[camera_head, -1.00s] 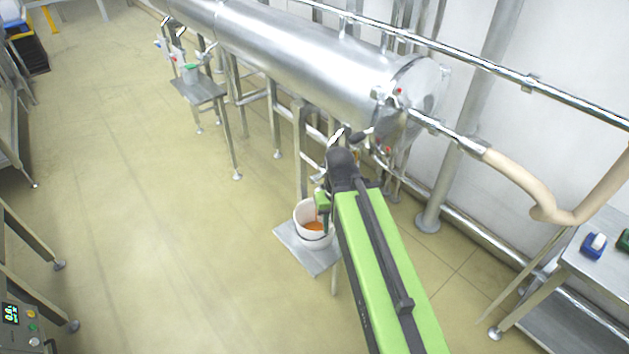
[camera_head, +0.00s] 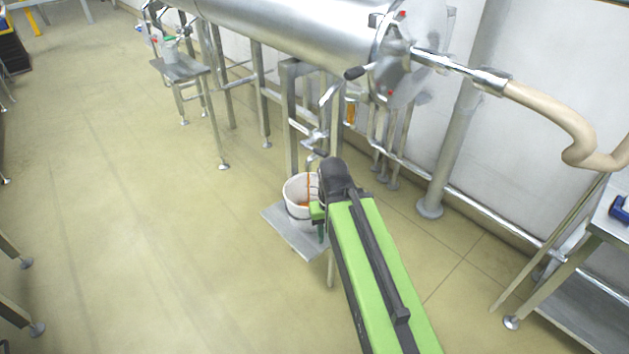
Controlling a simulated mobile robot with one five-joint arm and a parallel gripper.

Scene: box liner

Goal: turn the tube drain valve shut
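A steel drain valve (camera_head: 316,136) hangs on piping below the near end of the big steel tube (camera_head: 290,28). A thin orange stream falls below it into a white bucket (camera_head: 299,212). My green arm reaches up from the bottom, and its dark end with my gripper (camera_head: 334,178) is just below and right of the valve, in front of the bucket's right side. In the picture a small gap shows between the valve body and my arm's dark end; whether they touch is unclear. The fingers cannot be made out. A black-gripped lever (camera_head: 356,72) sits higher, by the tube's end.
The bucket stands on a low steel plate (camera_head: 284,232). Steel legs and pipes stand behind the valve. A beige hose (camera_head: 545,108) runs right from the tube's end towards a steel table (camera_head: 608,225). A small steel stand (camera_head: 180,68) is at the back left.

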